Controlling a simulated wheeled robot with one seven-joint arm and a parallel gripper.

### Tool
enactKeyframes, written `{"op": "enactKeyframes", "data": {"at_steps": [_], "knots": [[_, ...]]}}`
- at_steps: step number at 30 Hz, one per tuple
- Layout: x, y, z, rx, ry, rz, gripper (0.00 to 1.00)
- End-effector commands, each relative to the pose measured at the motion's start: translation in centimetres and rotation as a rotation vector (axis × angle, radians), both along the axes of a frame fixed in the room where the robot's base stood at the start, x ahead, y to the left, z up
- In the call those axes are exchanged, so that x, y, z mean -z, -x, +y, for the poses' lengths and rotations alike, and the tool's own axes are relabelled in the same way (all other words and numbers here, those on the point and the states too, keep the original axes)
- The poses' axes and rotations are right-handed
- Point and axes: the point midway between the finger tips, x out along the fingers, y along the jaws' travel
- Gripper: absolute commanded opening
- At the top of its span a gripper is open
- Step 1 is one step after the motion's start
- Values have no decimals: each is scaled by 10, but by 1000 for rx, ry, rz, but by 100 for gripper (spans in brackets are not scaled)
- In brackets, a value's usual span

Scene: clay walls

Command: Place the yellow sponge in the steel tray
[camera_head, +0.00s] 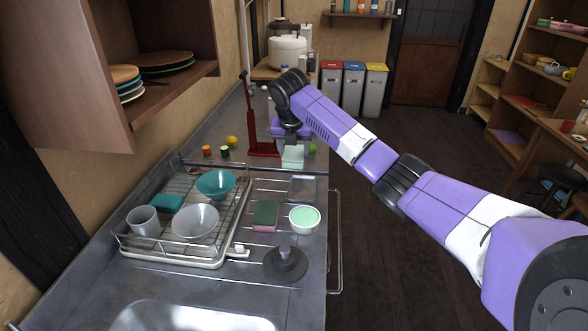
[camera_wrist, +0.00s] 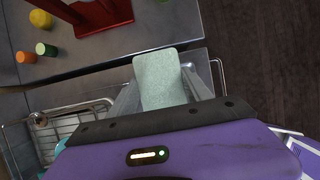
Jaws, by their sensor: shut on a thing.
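My gripper (camera_head: 292,148) is shut on a pale green block (camera_head: 293,158) above the far end of the counter. The wrist view shows the block (camera_wrist: 160,78) between the fingers, its broad face towards the camera. It looks like a sponge; no yellow shows on it. A small grey rectangular tray (camera_head: 303,188), which looks like steel, lies on the counter nearer than the gripper and slightly right. It looks empty. Another sponge (camera_head: 265,215), dark green over pink, lies nearer, left of a bowl. No plainly yellow sponge shows.
A wire dish rack (camera_head: 180,257) with bowls and a cup stands left of the tray. A white bowl with a mint inside (camera_head: 304,219) and a dark round object (camera_head: 285,263) are nearer. A red stand (camera_head: 263,148) rises beside my gripper. A lemon (camera_head: 232,140) is further left.

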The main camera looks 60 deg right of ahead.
Motion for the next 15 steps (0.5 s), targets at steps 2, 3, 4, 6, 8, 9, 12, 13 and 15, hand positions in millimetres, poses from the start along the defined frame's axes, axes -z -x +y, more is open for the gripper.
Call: {"op": "enactKeyframes", "data": {"at_steps": [2, 3, 4, 6, 8, 9, 12, 13, 15], "knots": [[13, 1, 0, 1, -3, 2, 20], [17, 1, 0, 2, -2, 0, 20], [20, 0, 0, 2, -2, 0, 20], [23, 0, 0, 1, -1, 0, 20], [26, 0, 0, 1, -1, 1, 20], [28, 0, 0, 1, -1, 1, 20], [40, 1, 0, 1, -2, 1, 20], [45, 1, 0, 3, -2, 2, 20], [56, 1, 0, 3, -1, 2, 20]]}}
